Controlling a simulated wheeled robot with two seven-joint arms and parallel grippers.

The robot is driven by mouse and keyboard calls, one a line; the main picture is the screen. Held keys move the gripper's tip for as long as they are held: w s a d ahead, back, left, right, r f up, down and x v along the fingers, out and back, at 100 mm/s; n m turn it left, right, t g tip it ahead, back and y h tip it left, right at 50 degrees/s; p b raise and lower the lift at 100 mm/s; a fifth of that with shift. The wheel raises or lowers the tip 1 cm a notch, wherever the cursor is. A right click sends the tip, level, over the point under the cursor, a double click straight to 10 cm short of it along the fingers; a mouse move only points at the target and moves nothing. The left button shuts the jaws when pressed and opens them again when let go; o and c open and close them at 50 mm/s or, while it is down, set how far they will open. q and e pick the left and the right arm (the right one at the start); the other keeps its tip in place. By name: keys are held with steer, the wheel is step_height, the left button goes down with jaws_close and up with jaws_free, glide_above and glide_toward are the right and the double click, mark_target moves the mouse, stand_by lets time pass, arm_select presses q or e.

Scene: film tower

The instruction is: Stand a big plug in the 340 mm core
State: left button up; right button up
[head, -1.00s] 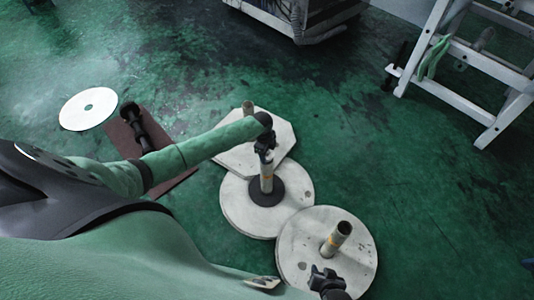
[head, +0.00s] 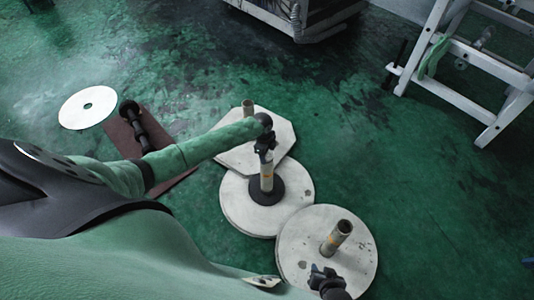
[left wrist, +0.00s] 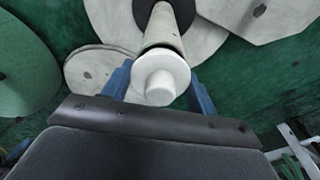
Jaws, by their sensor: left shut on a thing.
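My left gripper (head: 265,146) is shut on a white plug (left wrist: 160,78), with a blue finger on either side of it in the left wrist view. The plug is lined up with the top of an upright pale core (head: 267,180). I cannot tell whether it is seated in the core or just above it. This core stands on a round white plate (head: 235,205) with a black ring (head: 278,197) around its foot. My right gripper (head: 325,279) is low at the front, near the front plate; its fingers are too small to read.
Another core (head: 339,235) stands on the front round plate (head: 300,260), and one (head: 247,107) on the back angular plate (head: 280,135). A brown mat (head: 120,140) with dark objects and a white disc (head: 75,112) lie left. A white ladder (head: 425,70) stands right; floor between is clear.

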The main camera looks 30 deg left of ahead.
arm_select(q)
steer(key=shift+f, duration=0.75)
arm_select(e)
steer(key=shift+f, duration=0.25)
arm_select(q)
steer(key=o, duration=1)
steer(key=shift+o, duration=0.2)
steer(key=r, duration=0.5)
steer(key=a+r, duration=0.1)
steer(key=r, duration=0.1)
steer(key=shift+r, duration=0.3)
arm_select(e)
steer(key=shift+r, duration=0.6)
steer(key=shift+w+f, duration=0.1)
